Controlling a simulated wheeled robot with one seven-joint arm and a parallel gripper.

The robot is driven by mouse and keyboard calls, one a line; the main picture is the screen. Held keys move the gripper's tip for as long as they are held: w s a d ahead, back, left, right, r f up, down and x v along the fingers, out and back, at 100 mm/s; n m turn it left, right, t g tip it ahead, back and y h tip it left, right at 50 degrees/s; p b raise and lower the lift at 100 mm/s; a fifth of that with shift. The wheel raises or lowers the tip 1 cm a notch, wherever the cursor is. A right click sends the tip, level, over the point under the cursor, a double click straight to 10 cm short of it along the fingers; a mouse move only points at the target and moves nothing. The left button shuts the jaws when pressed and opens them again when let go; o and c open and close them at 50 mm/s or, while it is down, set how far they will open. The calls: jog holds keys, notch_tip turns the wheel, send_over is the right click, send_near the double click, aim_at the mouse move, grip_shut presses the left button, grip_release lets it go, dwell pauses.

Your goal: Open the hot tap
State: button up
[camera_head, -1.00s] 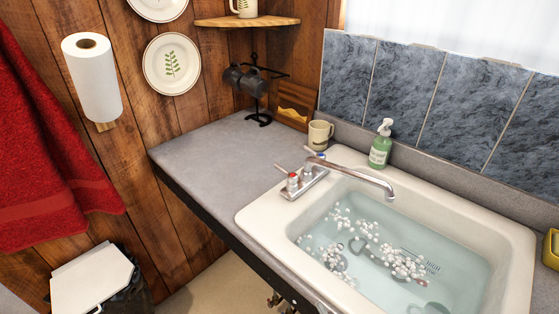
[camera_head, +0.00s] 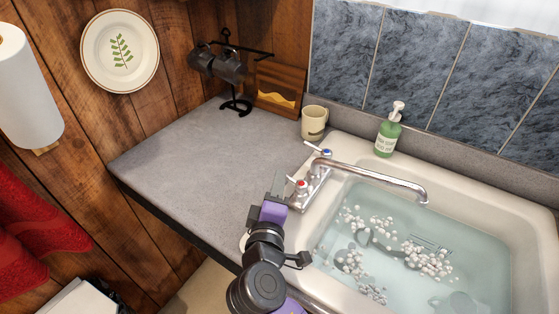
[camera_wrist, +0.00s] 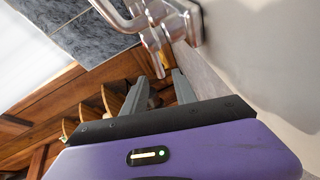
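The tap with the red mark (camera_head: 301,186), the hot one by its colour, is a small chrome lever handle at the near end of the faucet base. The blue-marked tap (camera_head: 326,153) is at the far end, and the chrome spout (camera_head: 380,177) reaches over the sink. My gripper (camera_head: 278,180) is just left of the red-marked tap, over the counter edge. In the wrist view, my gripper's two grey fingers (camera_wrist: 160,86) are apart with nothing held between them. The chrome faucet (camera_wrist: 165,22) shows just above them there. I cannot tell whether a finger touches the handle.
The white sink (camera_head: 465,176) holds water with foam and dishes. A green soap bottle (camera_head: 387,134) and a beige mug (camera_head: 314,123) stand behind the faucet. A black mug stand (camera_head: 236,103) is at the back left. The grey counter (camera_head: 190,160) is mostly clear.

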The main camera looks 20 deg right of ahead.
jog(key=shift+s+d, duration=0.2)
jog(key=shift+d, duration=0.15)
jog(key=shift+w+d+f, duration=0.1)
jog(key=shift+w+d, duration=0.05)
jog(key=shift+d, duration=0.05)
jog(key=p+x, duration=0.1)
jog(key=x, duration=0.6)
jog(key=shift+w+d+f, duration=0.1)
grip_shut()
dwell(0.9)
